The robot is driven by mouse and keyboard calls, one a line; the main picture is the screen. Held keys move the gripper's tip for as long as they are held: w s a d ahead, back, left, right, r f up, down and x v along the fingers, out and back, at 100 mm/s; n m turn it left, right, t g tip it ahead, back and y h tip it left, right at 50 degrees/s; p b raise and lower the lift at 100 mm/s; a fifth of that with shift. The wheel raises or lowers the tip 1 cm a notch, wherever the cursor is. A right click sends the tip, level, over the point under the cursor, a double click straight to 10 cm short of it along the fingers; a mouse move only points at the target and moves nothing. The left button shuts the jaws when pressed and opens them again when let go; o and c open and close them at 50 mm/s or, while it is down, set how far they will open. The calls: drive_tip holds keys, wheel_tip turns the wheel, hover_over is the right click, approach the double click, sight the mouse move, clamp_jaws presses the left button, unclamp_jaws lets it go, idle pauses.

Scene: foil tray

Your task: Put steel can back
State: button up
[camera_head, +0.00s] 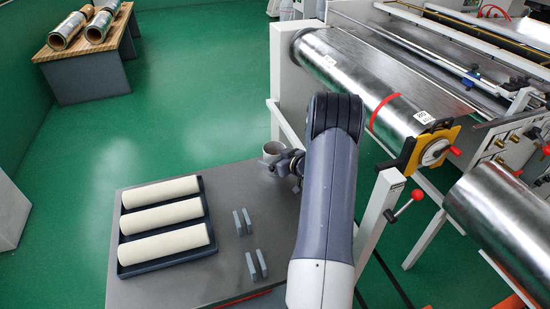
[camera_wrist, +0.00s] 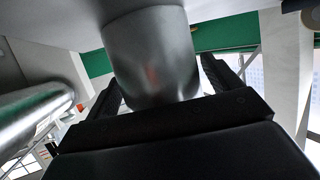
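The steel can (camera_head: 272,152) shows as a small grey cylinder at the far right corner of the grey table (camera_head: 160,287). It is partly covered by my gripper (camera_head: 297,163), which is beside it at the end of my arm. In the wrist view the can (camera_wrist: 150,62) fills the middle, large and smooth, between the two dark fingers of my gripper (camera_wrist: 165,80). One finger is on each side of it. I cannot tell whether both fingers touch the can, or whether it rests on the table.
A dark tray (camera_head: 163,261) with three cream rolls lies on the table's left. Several small blue-grey blocks (camera_head: 250,265) stand right of it. A large metal roller (camera_head: 365,85) with a yellow-black end bracket (camera_head: 432,146) is behind my arm. A wooden bench (camera_head: 85,52) stands far left. Green floor is clear between.

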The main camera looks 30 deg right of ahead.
sight(268, 147)
drive_tip(key=shift+o, duration=0.2)
drive_tip(key=shift+r, duration=0.2)
drive_tip(key=shift+s+d, duration=0.1)
drive_tip(key=shift+s, duration=0.25)
drive_tip(key=b+v, duration=0.1)
drive_tip(key=v, duration=1)
drive_tip(key=p+x, duration=0.1)
drive_tip(key=x, duration=1)
drive_tip(key=shift+w, duration=0.2)
drive_tip(key=shift+w+r, duration=0.2)
drive_tip(key=shift+w, duration=0.05)
drive_tip(key=shift+s+r, duration=0.1)
drive_tip(key=shift+r, duration=1.4)
